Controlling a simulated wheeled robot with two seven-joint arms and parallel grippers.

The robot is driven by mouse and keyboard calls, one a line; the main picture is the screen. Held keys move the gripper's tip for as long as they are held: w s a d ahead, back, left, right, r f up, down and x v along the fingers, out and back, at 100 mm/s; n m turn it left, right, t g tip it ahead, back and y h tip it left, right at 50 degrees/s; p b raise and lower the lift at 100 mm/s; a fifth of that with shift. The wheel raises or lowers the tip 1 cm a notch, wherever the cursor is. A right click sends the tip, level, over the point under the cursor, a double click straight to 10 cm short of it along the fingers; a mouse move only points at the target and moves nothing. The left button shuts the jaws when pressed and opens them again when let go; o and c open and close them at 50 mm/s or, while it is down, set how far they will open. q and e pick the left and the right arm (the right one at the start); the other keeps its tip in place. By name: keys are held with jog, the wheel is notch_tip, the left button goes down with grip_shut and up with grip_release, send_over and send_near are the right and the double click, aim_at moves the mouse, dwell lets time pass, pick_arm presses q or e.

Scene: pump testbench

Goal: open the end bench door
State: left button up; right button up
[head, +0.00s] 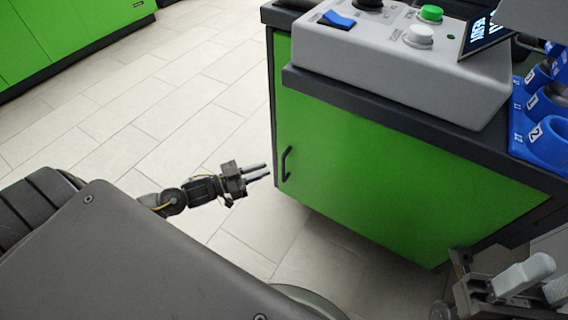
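The end bench door (370,160) is a green panel on the end of the dark-topped bench, and it looks shut. Its black bar handle (286,163) stands upright near the door's left edge. My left gripper (262,172) reaches in from the left, just left of the handle and apart from it. Its two fingers point right toward the handle, with a gap between them and nothing held.
A grey control box (400,70) with a blue switch, a green button and a white knob stands on the bench top (300,82). A blue numbered holder (545,140) is at the right. Green cabinets (70,35) stand at the back left. The tiled floor (200,110) between is clear.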

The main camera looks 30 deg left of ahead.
pick_arm(q)
jog(key=b+x, duration=0.1)
jog(key=x, duration=0.7)
jog(key=shift+b, duration=0.4)
grip_shut()
